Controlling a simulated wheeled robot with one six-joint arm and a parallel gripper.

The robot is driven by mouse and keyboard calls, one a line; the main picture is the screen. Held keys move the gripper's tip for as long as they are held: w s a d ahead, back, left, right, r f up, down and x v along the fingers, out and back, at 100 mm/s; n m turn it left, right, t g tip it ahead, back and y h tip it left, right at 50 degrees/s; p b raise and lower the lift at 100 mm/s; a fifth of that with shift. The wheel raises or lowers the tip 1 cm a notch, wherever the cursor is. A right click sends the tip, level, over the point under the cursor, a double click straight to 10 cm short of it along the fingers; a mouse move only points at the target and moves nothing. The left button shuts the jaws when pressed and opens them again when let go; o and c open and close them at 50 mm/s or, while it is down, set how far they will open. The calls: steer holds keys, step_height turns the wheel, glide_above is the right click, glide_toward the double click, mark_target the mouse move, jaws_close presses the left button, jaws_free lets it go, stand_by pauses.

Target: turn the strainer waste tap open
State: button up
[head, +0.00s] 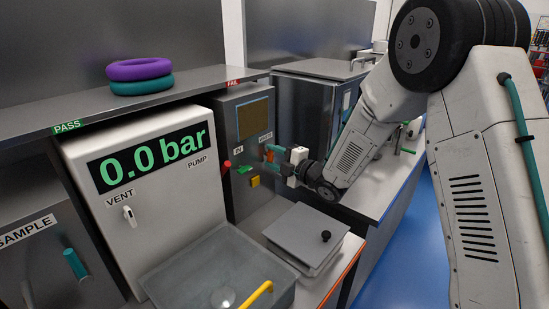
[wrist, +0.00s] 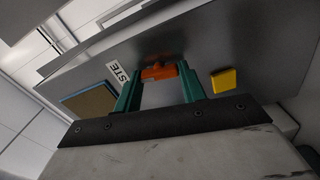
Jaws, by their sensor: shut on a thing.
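The strainer waste tap shows in the wrist view as an orange handle (wrist: 158,73) on a grey panel, beside a white label (wrist: 118,72) of which only "STE" can be read. My gripper (wrist: 159,70) has its two green fingers on either side of the orange handle and is shut on it. In the head view my gripper (head: 274,152) reaches the grey cabinet front from the right. There the handle is small and mostly hidden by the fingers, so its exact angle is hard to tell.
A yellow button (head: 255,181), a green one (head: 244,170) and a red knob (head: 227,164) sit close by on the panel. A screen (head: 253,119) is above. A grey lid with a black knob (head: 326,236) and a sink (head: 222,297) lie below.

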steer(key=shift+f+n, duration=0.1)
steer(key=shift+n, duration=0.8)
steer(key=o, duration=1)
steer(key=shift+s, duration=0.1)
steer(key=v, duration=0.7)
steer(key=shift+s+d, duration=0.25)
steer(key=shift+d, duration=0.05)
